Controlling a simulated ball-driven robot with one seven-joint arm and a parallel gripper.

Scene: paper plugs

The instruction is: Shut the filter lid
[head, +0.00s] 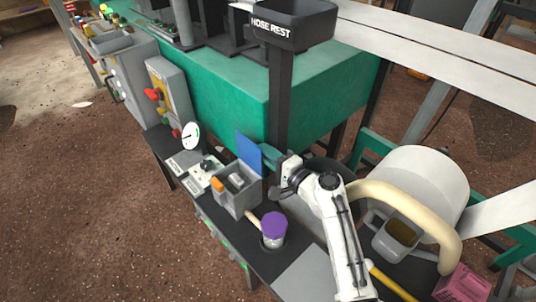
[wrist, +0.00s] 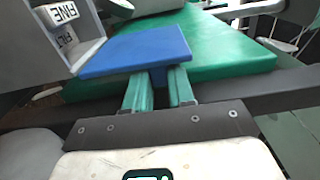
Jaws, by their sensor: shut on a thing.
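The filter lid is a flat blue panel (head: 247,150) standing raised and open at the back edge of the grey filter box (head: 238,204). In the wrist view the blue lid (wrist: 130,48) lies straight ahead of my fingers. My gripper (head: 275,163) is at the lid's right side. The grey box also shows at the left of the wrist view (wrist: 28,48), with labelled white blocks. Part of the tab is hidden between the fingers.
A dark post with a HOSE REST tray (head: 292,22) rises just behind the lid. A purple-topped jar (head: 273,225) stands in front of the box. A round gauge (head: 191,135) is to the left. A large green tank (head: 240,90) is behind.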

